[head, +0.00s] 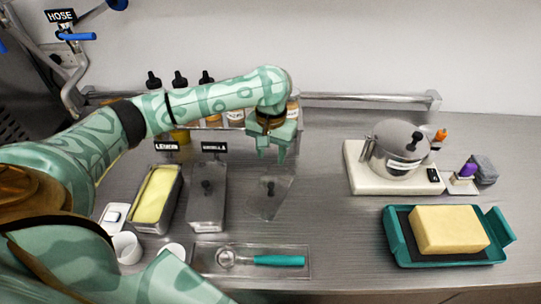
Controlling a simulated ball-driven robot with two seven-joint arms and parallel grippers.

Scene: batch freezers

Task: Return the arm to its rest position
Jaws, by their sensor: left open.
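My left arm (200,98) reaches in from the left, across the back of the steel counter. Its gripper (271,152) points down and is open, with nothing between its fingers. It hangs over the counter, behind a clear lid with a dark knob (270,194). My right gripper is not in view.
A pan of yellow ice cream (155,195) and a lidded steel pan (207,198) stand at left. A teal-handled scoop (262,260) lies in front. Bottles (179,82) stand behind the arm. A steel pot (395,148) and a teal tray (397,240) with a yellow block (448,230) stand at right. The centre-right counter is clear.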

